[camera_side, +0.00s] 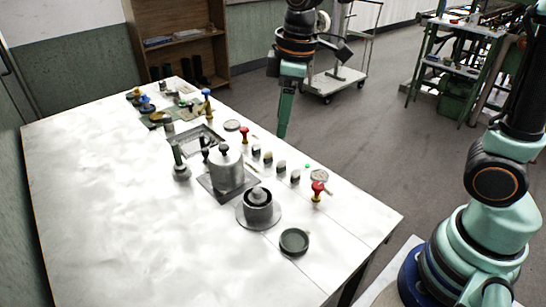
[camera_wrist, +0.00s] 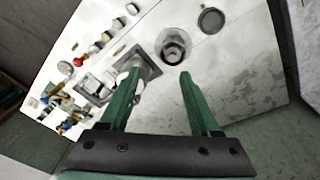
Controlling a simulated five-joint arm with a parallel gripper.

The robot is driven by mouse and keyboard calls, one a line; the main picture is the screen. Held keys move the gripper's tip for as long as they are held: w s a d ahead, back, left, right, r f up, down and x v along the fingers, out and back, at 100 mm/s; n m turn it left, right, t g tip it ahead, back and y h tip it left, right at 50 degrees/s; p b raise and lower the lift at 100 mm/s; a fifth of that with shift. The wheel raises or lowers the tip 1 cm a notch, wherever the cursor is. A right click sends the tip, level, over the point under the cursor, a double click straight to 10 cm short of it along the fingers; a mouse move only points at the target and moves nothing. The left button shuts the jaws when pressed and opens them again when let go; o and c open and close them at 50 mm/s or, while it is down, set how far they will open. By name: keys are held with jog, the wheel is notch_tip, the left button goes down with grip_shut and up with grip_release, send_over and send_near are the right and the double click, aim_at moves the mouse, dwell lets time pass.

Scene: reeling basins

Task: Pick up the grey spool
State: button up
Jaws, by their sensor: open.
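No single thing is plainly the grey spool, and I cannot tell which one it is. A row of small dark-and-pale grey cylinders, one of them here (camera_side: 281,165), stands near the table's right edge; the row also shows in the wrist view (camera_wrist: 106,37). A grey-green upright piece with a wide base (camera_side: 181,172) stands left of a lidded metal pot (camera_side: 228,175). A dark grey stepped cylinder (camera_side: 258,210) sits on a round plate, also in the wrist view (camera_wrist: 173,48). My gripper (camera_side: 281,133) is open and empty, its fingers apart in the wrist view (camera_wrist: 160,80), raised above everything.
A shallow dark dish (camera_side: 294,241) lies at the near right of the table. Red-knobbed pieces (camera_side: 317,190) (camera_side: 245,133) stand along the right edge. Blue and yellow pieces crowd the far end (camera_side: 146,103). The left and near table surface (camera_side: 110,215) is clear.

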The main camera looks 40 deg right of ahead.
jog(key=w+a+f+n+g, duration=0.2)
jog(key=w+a+f+n, duration=0.1)
jog(key=a+f+n, duration=0.15)
send_over(257, 190)
jog(key=f, duration=0.7)
jog(key=shift+w+d, duration=0.2)
jog(key=shift+w, duration=0.15)
jog(key=shift+s+a+f, duration=0.1)
jog(key=shift+s+f, duration=0.1)
jog(key=shift+f, duration=1.15)
jog(key=shift+s+a+f, duration=0.1)
jog(key=shift+s+f, duration=0.05)
jog(key=shift+f, duration=1.15)
grip_shut()
